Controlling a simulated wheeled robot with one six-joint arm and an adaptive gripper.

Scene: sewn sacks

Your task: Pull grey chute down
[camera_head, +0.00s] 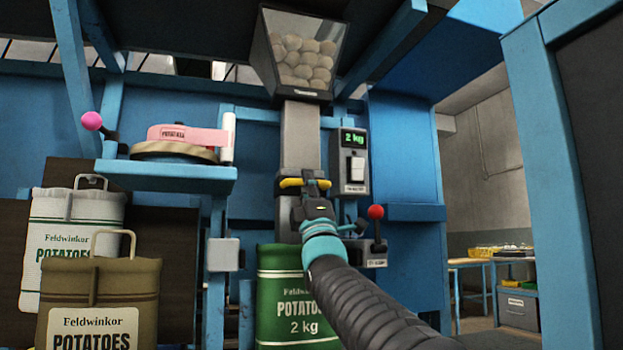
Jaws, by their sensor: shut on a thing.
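The grey chute (300,138) hangs upright below a clear hopper (301,58) of potatoes. A yellow bar handle (291,183) crosses its lower part. My gripper (313,185) is at the handle's right part and shut on it; the fingertips are small and partly hidden. A green sack (283,305) marked "POTATOES 2 kg" stands below the chute. The chute's lower end and part of the sack's mouth are behind my gripper and arm.
A display box (354,161) reading "2 kg" and a red-knobbed lever (376,225) are close to the right of my gripper. A blue shelf (168,177) with a pink label roll is left. White (70,215) and brown sacks (98,290) stand at lower left.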

